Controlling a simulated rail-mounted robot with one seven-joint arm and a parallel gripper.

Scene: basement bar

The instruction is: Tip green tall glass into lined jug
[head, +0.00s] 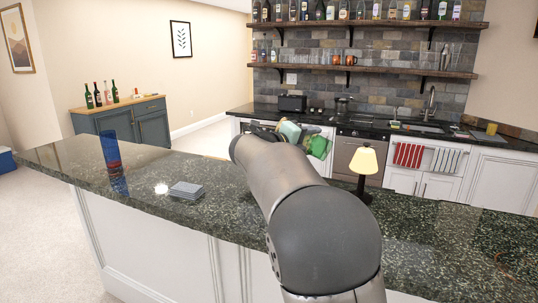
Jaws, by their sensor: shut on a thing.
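A green glass (318,145) shows just beyond the end of my arm, tilted to one side. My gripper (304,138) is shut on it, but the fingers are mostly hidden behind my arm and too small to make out. A pale teal piece (289,130) shows right beside the glass; I cannot tell whether it is part of the jug or something else. I cannot make out the lined jug for sure.
The speckled dark counter (450,235) runs across the front. A grey box (186,190) lies on it left of my arm, and a small yellow-shaded lamp (363,162) stands to the right. The counter right of the lamp is clear.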

